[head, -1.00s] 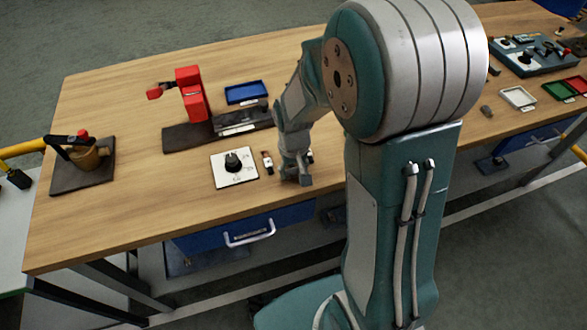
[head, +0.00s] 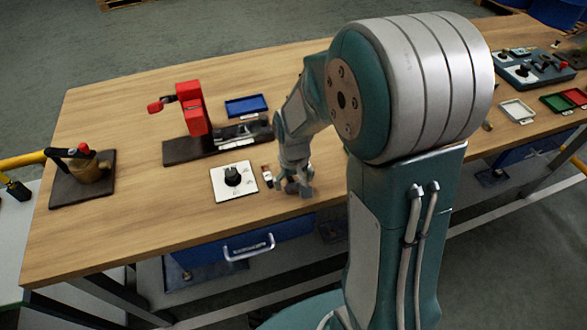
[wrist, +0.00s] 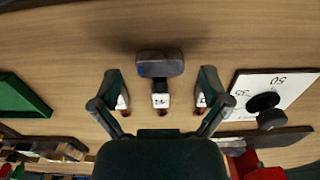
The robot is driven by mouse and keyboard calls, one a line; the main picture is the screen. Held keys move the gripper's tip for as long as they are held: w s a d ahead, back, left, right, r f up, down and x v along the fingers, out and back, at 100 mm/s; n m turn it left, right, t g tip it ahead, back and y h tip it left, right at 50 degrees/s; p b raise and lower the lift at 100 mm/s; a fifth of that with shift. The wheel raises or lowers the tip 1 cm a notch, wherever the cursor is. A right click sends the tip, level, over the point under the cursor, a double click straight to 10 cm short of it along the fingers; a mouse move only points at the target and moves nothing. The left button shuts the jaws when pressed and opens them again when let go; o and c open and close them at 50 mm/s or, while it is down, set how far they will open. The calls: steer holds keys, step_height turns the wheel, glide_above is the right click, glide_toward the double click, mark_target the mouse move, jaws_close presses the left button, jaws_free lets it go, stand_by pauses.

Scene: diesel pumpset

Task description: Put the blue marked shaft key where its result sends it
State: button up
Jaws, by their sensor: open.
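A dark grey block with a blue mark on its left face, which looks like the shaft key (wrist: 160,64), lies on the wooden bench in the wrist view. My gripper (wrist: 160,80) is open, with one finger on each side of the block and gaps on both sides. I cannot tell how high the fingers are above the bench. In the head view my gripper (head: 297,190) is low near the bench's front edge and hides the key. A white tag (wrist: 160,100) with print sits just beside the block, and similar small pieces show near each finger.
A white dial card (head: 233,182) with a black knob lies left of my gripper. A red press (head: 190,108) and blue tray (head: 246,106) stand behind. White (head: 518,110), green (head: 557,103) and red (head: 577,96) trays are far right. Another green tray (wrist: 22,97) shows at left in the wrist view.

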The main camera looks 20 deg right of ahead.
step_height(320, 180, up, 11)
steer(key=s+r+t, duration=0.5)
steer(key=s+r, duration=0.5)
steer(key=s, duration=0.4)
steer(key=shift+s, duration=0.15)
steer(key=shift+o, duration=0.3)
steer(key=shift+s+t, duration=0.2)
steer(key=shift+t, duration=0.1)
steer(key=m+g+y, duration=0.1)
steer(key=g, duration=0.3)
glide_toward(294, 186)
step_height(294, 186, down, 4)
steer(key=shift+w+r+m+y, duration=0.1)
steer(key=shift+r+m+y, duration=0.05)
steer(key=shift+m+y, duration=0.15)
steer(key=shift+w+a+f, duration=0.15)
steer(key=shift+w+f, duration=0.05)
steer(key=shift+f, duration=0.75)
steer(key=shift+w+a+f, duration=0.1)
steer(key=shift+w+f, duration=0.1)
steer(key=shift+f, duration=0.75)
steer(key=shift+w+a+f, duration=0.15)
steer(key=shift+w+f, duration=0.05)
steer(key=shift+f, duration=0.75)
steer(key=c, duration=1.3)
steer(key=shift+r, duration=0.15)
